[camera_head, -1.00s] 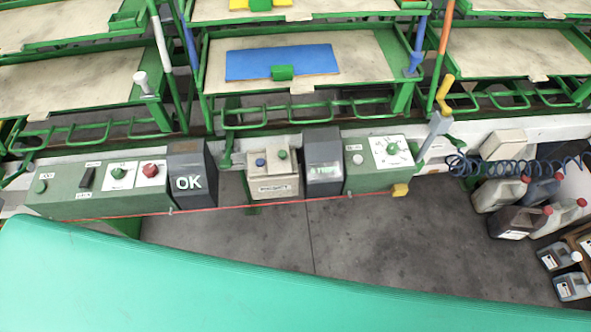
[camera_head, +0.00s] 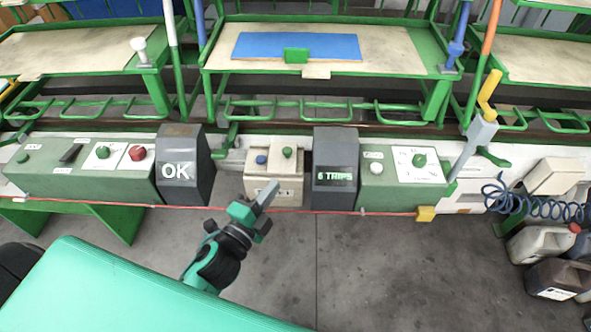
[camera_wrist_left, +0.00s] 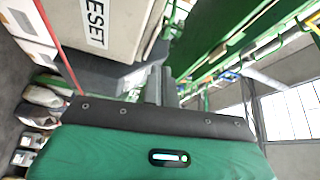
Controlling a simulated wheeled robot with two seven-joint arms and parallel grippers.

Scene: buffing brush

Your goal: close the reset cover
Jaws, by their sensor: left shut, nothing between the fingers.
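The reset unit is a beige box (camera_head: 291,190) with a blue and a green button on top and a label on its front. In the left wrist view, its beige face (camera_wrist_left: 112,22) carries a label ending in "ESET". I cannot tell which part is the cover or how far it stands open. My left gripper (camera_head: 268,194) is shut and empty, its fingertips in front of the box and hiding part of the label. The gripper's grey fingers also show in the left wrist view (camera_wrist_left: 159,84), below and right of the label. Contact cannot be told. My right gripper is out of view.
A dark "OK" display (camera_head: 178,178) and a dark "6 TRIPS" display (camera_head: 334,178) flank the box. Green control panels (camera_head: 85,170) continue outward. A red cord (camera_head: 375,213) runs along the front. Trays lie behind; open floor (camera_head: 360,270) is in front.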

